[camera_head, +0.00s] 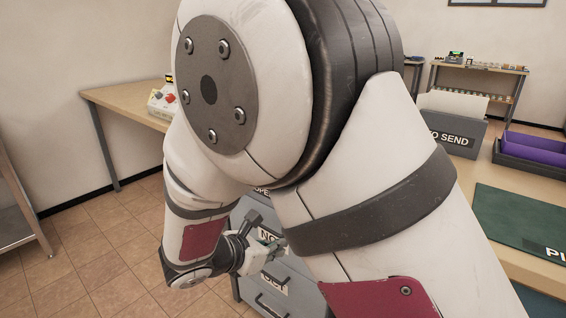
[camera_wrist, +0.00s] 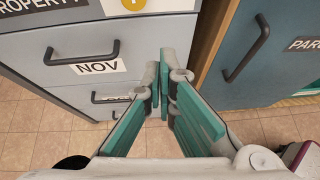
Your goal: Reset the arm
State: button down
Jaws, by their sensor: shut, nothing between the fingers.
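My gripper (camera_wrist: 164,95) is shut and empty in the wrist view, with its green-padded fingers pointing toward the gap between two cabinets. In the head view my arm fills the middle and hides much of the room. My gripper also shows low in the head view (camera_head: 277,244), in front of the grey drawer cabinet (camera_head: 252,288), partly hidden by my arm. I cannot tell whether the fingers touch the cabinet.
A blue-grey cabinet (camera_wrist: 256,85) with a black handle stands right of the fingers. A wooden table (camera_head: 125,101) is at the back left. A "TO SEND" box (camera_head: 452,132), purple tray (camera_head: 535,148) and green mat (camera_head: 515,215) lie at right. Tiled floor (camera_head: 90,255) is clear at left.

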jog(key=s+d+r+m+g, duration=0.4)
jog(key=s+d+r+m, duration=0.3)
jog(key=d, duration=0.4)
jog(key=s+d+r+m+g, duration=0.4)
jog(key=s+d+r+m, duration=0.3)
jog(key=d, duration=0.4)
jog(key=s+a+m+y, duration=0.1)
jog(key=s+m+y, duration=0.7)
jog(key=s+m, duration=0.9)
jog(key=s+r+n+t+p, duration=0.1)
jog(key=r+p, duration=1.1)
jog(key=r, duration=0.1)
jog(key=s+r+n+t+p, duration=0.2)
jog(key=r+p, duration=1.1)
jog(key=r, duration=0.1)
jog(key=shift+s+d+n, duration=0.15)
jog(key=shift+s+n, duration=0.15)
